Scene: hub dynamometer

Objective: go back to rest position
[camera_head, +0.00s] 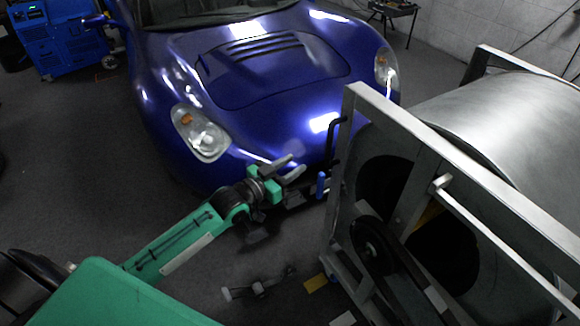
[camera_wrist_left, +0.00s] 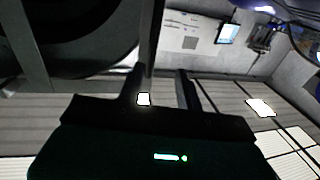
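My left gripper (camera_head: 288,168) is on the green arm that reaches in from the lower left. It is between the front of the blue car (camera_head: 262,110) and the metal frame of the dynamometer (camera_head: 348,150). Its two fingers stand apart with nothing seen between them. In the left wrist view the fingers of my left gripper (camera_wrist_left: 161,88) also show a clear gap. A small blue part (camera_head: 321,185) is just right of the fingers; I cannot tell if they touch it. My right gripper is in neither view.
The large metal drum (camera_head: 510,125) and its frame fill the right side. A dark object with a pale end (camera_head: 258,287) lies on the floor below the left gripper. A blue machine (camera_head: 62,38) stands at the back left.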

